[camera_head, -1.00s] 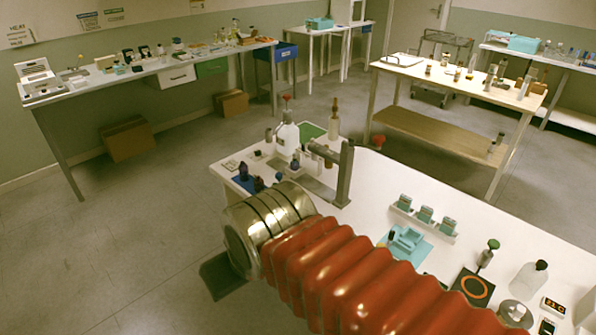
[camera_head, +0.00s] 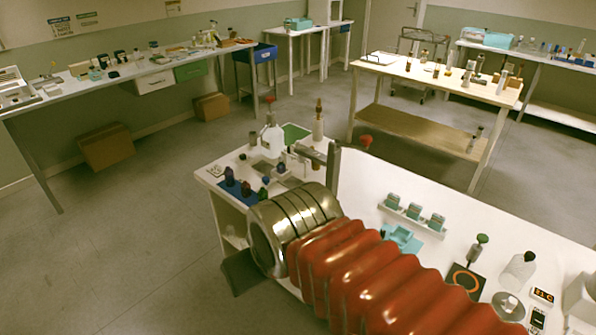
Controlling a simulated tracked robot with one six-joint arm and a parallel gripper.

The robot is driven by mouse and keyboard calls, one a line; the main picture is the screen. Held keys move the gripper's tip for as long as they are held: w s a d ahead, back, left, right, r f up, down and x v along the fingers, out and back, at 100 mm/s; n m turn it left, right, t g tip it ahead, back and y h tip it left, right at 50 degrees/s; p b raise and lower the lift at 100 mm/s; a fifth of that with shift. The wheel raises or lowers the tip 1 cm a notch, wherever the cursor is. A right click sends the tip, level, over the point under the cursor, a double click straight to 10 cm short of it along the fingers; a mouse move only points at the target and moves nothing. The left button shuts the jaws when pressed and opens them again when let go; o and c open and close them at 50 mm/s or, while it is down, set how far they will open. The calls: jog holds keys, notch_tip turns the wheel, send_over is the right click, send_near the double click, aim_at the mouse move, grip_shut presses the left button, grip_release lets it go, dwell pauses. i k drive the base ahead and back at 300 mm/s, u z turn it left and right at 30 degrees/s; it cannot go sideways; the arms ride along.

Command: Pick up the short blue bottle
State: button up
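Several small dark bottles stand on a blue mat (camera_head: 222,186) at the left end of the near white table (camera_head: 352,192). One dark blue bottle (camera_head: 229,177) is at the mat's left. Another dark bottle (camera_head: 246,188) stands beside it, blue or purple. A further dark bottle (camera_head: 263,193) stands to the right, close to my arm's metal ring in the picture. I cannot tell surely which is the short blue one. My gripper (camera_head: 242,272) shows only as a dark piece beneath the metal ring, left of the table's front edge. Its fingers are hidden, and no bottle shows in it.
A clear white bottle (camera_head: 272,138) and a tall bottle (camera_head: 318,122) stand behind the mat. A grey metal stand (camera_head: 333,165) rises behind my arm. A teal tray (camera_head: 402,238) and a rack of teal-labelled jars (camera_head: 414,214) are farther right. Open floor lies left of the table.

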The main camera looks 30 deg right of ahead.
aim_at(281, 169)
jog(key=z, duration=0.15)
jog(key=i, duration=1.5)
